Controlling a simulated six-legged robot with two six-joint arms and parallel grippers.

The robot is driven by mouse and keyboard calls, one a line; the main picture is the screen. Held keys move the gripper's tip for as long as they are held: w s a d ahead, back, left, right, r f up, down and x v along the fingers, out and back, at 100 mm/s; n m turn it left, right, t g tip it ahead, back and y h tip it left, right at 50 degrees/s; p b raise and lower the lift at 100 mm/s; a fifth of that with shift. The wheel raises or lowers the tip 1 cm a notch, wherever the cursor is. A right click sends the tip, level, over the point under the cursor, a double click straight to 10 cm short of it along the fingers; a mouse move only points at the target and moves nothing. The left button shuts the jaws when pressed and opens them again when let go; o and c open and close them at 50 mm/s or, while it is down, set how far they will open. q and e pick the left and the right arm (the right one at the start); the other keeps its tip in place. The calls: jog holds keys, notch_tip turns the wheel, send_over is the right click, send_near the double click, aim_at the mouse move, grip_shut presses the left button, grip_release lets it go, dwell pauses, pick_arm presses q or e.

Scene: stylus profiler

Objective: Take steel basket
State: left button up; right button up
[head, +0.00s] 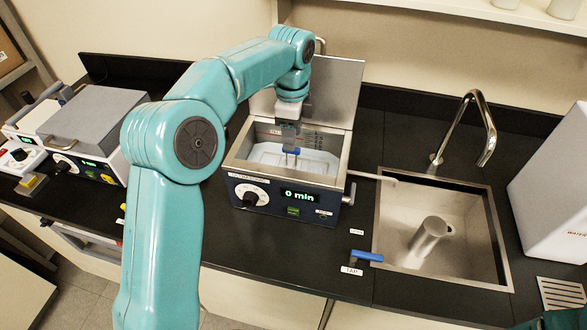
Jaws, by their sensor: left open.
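The ultrasonic bath (290,198) stands on the black counter with its lid (335,88) raised and its display reading 0 min. My left gripper (291,148) points down over the open tank and is open. A small blue grip (292,152) with thin metal rods below it shows at the fingertips; it may be the handle of the steel basket. The basket's body cannot be made out clearly in the pale liquid (300,162). I cannot tell if the fingers touch the grip. My right gripper is out of view.
A steel sink (487,235) with a tilted metal cylinder (428,238) and a curved faucet (484,125) is on the right. A blue tap lever (366,256) sits before it. A white appliance (555,185) stands far right, another lidded device (95,125) on the left.

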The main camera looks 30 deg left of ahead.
aim_at(291, 154)
pick_arm(q)
jog(key=shift+w+a+f, duration=0.1)
jog(key=shift+a+f, duration=0.1)
jog(key=shift+f, duration=0.4)
jog(key=shift+w+a+f, duration=0.1)
jog(key=shift+a+f, duration=0.05)
jog(key=shift+f, duration=0.45)
jog(key=shift+s+f, duration=0.2)
jog(key=f, duration=0.1)
jog(key=f+p, duration=0.1)
jog(key=f, duration=0.3)
jog(key=shift+w, duration=0.35)
jog(key=shift+s+d+r, duration=0.15)
jog(key=shift+s+r, duration=0.05)
jog(key=shift+s, duration=0.1)
jog(key=shift+w+f, duration=0.1)
jog(key=shift+w, duration=0.05)
grip_shut()
